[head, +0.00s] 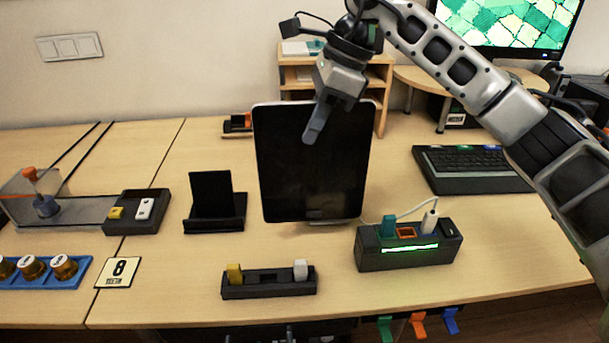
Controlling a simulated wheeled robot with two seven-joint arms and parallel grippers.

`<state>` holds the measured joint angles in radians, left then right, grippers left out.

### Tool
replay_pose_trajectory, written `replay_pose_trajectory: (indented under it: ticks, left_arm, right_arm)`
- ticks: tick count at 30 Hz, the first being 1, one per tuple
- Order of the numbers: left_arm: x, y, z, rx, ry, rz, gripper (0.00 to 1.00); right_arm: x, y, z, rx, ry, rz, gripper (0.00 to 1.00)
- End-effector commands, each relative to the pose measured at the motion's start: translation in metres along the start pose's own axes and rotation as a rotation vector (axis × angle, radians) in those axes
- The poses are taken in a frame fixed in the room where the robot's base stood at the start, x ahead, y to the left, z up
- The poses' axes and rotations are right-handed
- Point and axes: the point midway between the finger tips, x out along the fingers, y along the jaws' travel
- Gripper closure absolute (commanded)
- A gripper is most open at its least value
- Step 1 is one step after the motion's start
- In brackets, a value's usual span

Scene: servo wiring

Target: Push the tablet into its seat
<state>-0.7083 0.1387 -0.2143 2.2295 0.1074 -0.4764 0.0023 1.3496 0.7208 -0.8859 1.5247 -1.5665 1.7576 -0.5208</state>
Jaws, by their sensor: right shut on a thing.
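The tablet (312,170) is a dark slab with a pale rim, upright and slightly tilted, in the middle of the head view. My right gripper (322,110) comes down over its top edge. One finger lies in front of the screen; the other is hidden. The gripper is shut on the tablet. A thin pale edge (335,222) shows at the tablet's lower edge; I cannot tell whether it is a seat or whether the two touch. A black stand (215,226) with a dark upright panel (211,193) is to the left. My left gripper is not in view.
A black power strip (408,259) with plugs and a green light stands at front right. A low black holder (268,288) with yellow and white pieces is in front. A keyboard (470,168) lies right, a wooden shelf (297,75) behind. Table between stand and tablet is clear.

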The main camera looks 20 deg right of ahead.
Motion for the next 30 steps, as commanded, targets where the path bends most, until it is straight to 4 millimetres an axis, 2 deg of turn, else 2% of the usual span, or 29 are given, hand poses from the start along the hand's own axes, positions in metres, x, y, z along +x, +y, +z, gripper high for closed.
replay_pose_trajectory:
  ticks: [3,8,15,27,28,30]
  left_arm:
    - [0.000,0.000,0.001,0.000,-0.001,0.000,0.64]
    - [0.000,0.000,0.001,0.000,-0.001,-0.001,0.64]
    - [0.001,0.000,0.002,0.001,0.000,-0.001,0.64]
    - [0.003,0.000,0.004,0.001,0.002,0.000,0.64]
    - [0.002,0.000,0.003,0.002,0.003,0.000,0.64]
    - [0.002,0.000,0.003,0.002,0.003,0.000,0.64]
  right_arm:
    - [0.014,0.000,-0.005,-0.001,-0.003,-0.001,1.00]
    - [0.023,0.000,-0.009,-0.004,-0.003,-0.002,1.00]
    - [0.051,0.000,-0.021,-0.003,-0.003,-0.001,1.00]
    - [0.057,0.000,-0.023,-0.004,-0.004,-0.002,1.00]
    - [0.058,0.000,-0.024,-0.004,-0.001,0.000,0.80]
    - [0.058,0.000,-0.023,-0.004,0.000,0.000,0.67]
